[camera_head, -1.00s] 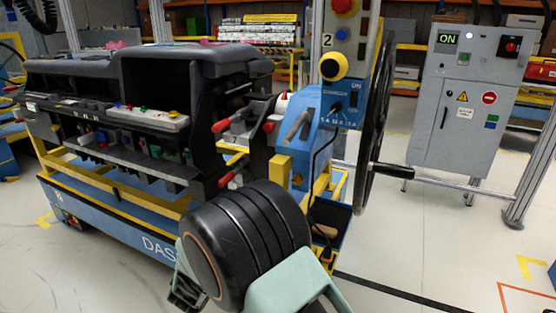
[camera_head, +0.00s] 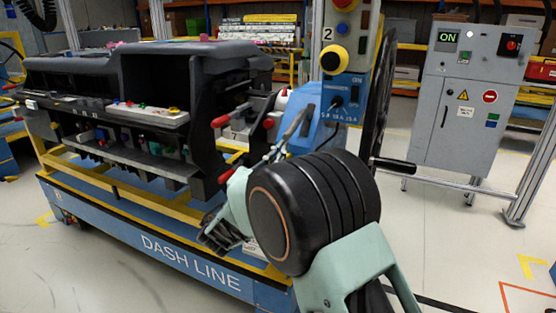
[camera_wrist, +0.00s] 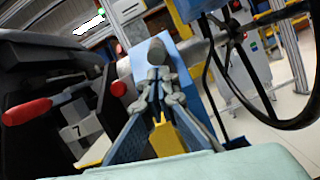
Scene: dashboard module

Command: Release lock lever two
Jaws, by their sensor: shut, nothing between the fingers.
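My gripper (camera_wrist: 159,84) is shut and empty; its fingertips meet in the middle of the wrist view, and in the head view the gripper (camera_head: 284,142) is small and partly hidden behind my wrist. A grey lever with a rounded end (camera_wrist: 158,50) stands right behind the fingertips, in front of a blue bracket (camera_wrist: 185,62); I cannot tell whether they touch. The blue bracket also shows in the head view (camera_head: 309,97). Red-handled levers (camera_head: 220,122) sit at the dashboard module's right end; one red handle (camera_wrist: 27,111) is left of my gripper. I cannot tell which lever is number two.
The dashboard module (camera_head: 195,60) rests on a blue and yellow cart (camera_head: 190,256).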

